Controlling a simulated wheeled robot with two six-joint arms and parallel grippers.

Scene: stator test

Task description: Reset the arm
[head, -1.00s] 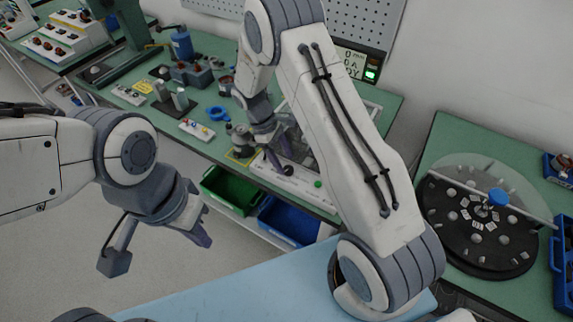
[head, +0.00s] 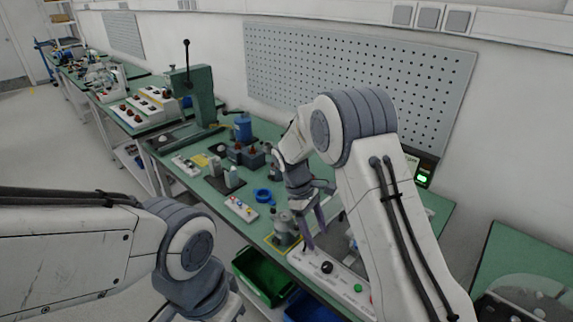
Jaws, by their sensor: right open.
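My right arm reaches in from the lower right and bends at a raised elbow. Its gripper (head: 314,230) points down over the near left end of the white tester (head: 343,281), beside a metal cylindrical part (head: 285,227) on a yellow-edged pad. The fingers are apart, and I see nothing between them. I cannot tell how high the tips are above the bench. My left arm comes in from the left. Its wrist is at the bottom edge, and its gripper is cut off. Part of the tester is hidden behind my right arm.
A green press (head: 190,95), a blue bottle-like fixture (head: 243,128), a blue ring (head: 264,195) and a small button box (head: 241,208) stand on the green bench. Green (head: 264,277) and blue (head: 303,308) bins sit below its front edge. A pegboard (head: 355,85) backs the bench.

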